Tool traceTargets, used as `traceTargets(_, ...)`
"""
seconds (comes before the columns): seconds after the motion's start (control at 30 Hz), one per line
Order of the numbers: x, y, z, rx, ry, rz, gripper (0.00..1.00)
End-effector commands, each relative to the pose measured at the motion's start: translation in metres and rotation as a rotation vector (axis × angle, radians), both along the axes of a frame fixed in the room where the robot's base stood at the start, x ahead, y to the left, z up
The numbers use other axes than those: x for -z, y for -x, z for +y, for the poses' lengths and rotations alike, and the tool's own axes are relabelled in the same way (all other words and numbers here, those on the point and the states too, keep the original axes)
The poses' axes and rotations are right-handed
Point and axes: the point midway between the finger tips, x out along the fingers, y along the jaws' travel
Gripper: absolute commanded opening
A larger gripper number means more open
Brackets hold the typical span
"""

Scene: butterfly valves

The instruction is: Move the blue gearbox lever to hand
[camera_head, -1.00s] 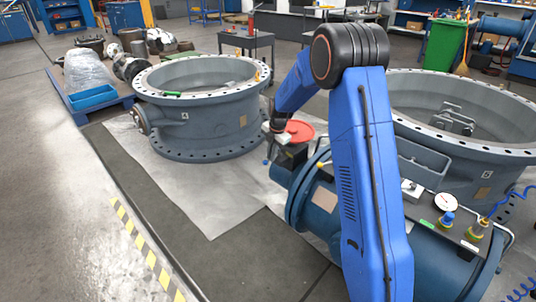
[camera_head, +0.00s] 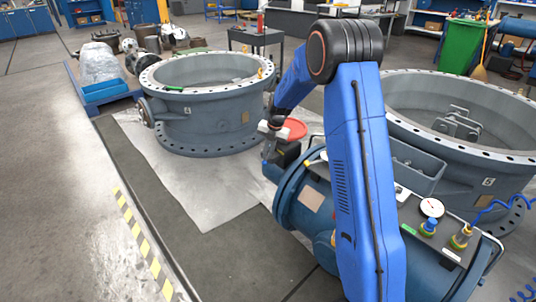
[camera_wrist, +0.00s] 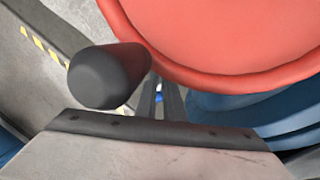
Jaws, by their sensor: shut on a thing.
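The blue gearbox lever shows only as a small blue bit (camera_wrist: 159,97) between the dark fingers in the wrist view; most of it is hidden. My gripper (camera_wrist: 162,104) is shut on it. In the head view, my gripper (camera_head: 267,152) is low beside the dark gearbox (camera_head: 287,155), just left of the red handwheel (camera_head: 294,129). The handwheel (camera_wrist: 230,35) fills the top right of the wrist view. Its black knob (camera_wrist: 100,77) is close to the left of my fingers.
A blue actuator cylinder (camera_head: 290,205) with a gauge (camera_head: 431,208) lies beside my arm. Large flanged valve bodies stand at left (camera_head: 208,120) and right (camera_head: 480,165). The floor (camera_head: 60,170) at the left is clear.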

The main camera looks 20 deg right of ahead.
Motion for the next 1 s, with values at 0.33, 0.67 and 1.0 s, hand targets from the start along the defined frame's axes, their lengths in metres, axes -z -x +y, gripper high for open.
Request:
traceTargets(0.33,0.000,0.000,-0.001,-0.004,0.001,0.000,0.00)
traceTargets(0.67,0.000,0.000,-0.001,-0.003,0.001,0.001,0.27)
traceTargets(1.0,-0.028,0.003,-0.005,-0.003,0.001,-0.003,0.27)
